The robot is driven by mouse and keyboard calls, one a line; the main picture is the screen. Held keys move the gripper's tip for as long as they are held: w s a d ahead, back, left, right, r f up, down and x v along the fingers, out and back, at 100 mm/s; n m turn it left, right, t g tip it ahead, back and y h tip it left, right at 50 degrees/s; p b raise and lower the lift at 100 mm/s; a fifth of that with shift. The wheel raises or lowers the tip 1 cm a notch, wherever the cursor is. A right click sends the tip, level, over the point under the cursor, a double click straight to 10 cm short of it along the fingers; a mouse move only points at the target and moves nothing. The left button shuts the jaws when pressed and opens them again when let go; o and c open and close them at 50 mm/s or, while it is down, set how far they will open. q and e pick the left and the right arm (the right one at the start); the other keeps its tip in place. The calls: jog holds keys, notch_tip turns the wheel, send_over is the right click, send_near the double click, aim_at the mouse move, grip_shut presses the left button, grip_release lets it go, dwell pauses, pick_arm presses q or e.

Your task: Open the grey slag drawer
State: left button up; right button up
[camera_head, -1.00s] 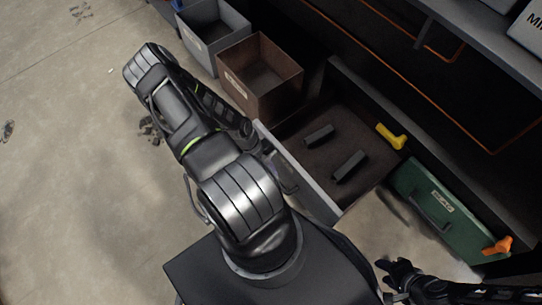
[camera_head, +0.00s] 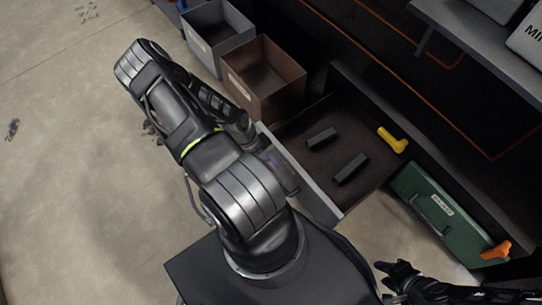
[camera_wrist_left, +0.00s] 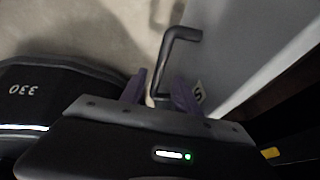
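The grey slag drawer (camera_head: 312,188) is pulled out, with its open inside visible in the head view. Two black bars lie in it. Its dark handle (camera_wrist_left: 180,34) shows on the grey front in the left wrist view. My left gripper (camera_wrist_left: 158,92) is at the handle, its two purple fingers apart on either side of the handle bar; a gap seems to show around the bar. In the head view my left arm hides most of the handle. My right gripper (camera_head: 381,274) is at the bottom, fingers apart and empty, away from the drawer.
A yellow handle-shaped piece (camera_head: 392,140) is at the drawer's far right edge. A brown bin (camera_head: 288,102) and a grey bin (camera_head: 216,66) are on the left.

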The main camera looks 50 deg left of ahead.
pick_arm(q)
jog(key=p+v, duration=0.1)
jog(key=v, duration=0.2)
jog(key=shift+a+r, duration=0.15)
jog(key=shift+r, duration=0.2)
dwell(0.3)
